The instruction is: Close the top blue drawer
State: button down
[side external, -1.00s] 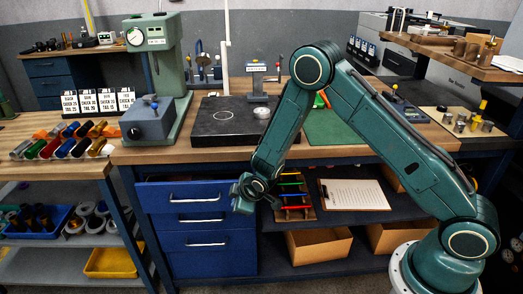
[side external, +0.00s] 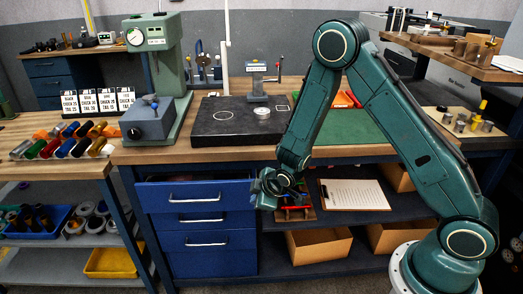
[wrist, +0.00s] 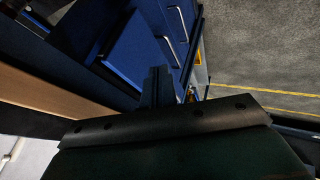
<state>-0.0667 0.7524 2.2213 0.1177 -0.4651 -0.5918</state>
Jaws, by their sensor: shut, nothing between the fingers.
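The top blue drawer (side external: 195,196) is in the left part of the bench in the side external view. It stands slightly out, with a dark gap along its top edge, and has a silver handle. In the wrist view, the blue drawer fronts (wrist: 150,45) show at the top. My gripper (side external: 262,188) is just right of the drawer's right edge in the side external view, shut and empty. Its fingers (wrist: 158,85) point toward the drawers in the wrist view. I cannot tell whether they touch the drawer.
Two more blue drawers (side external: 212,241) are below. Right of them, a shelf holds a clipboard (side external: 354,194) and cardboard boxes (side external: 318,246). The bench top carries a black surface plate (side external: 215,131) and a green mat (side external: 330,128). The floor before the drawers looks clear.

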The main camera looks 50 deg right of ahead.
jog(key=shift+s+d, duration=0.9)
jog(key=shift+s, duration=0.2)
jog(key=shift+w+f, duration=0.1)
jog(key=shift+f, duration=0.05)
send_near(247, 202)
notch_tip(247, 202, down, 4)
jog(key=w+a, duration=0.1)
jog(key=shift+w+d, duration=0.65)
jog(key=shift+w, duration=0.25)
jog(key=shift+w+d, duration=1.7)
jog(key=shift+d, duration=0.05)
jog(key=shift+d, duration=0.1)
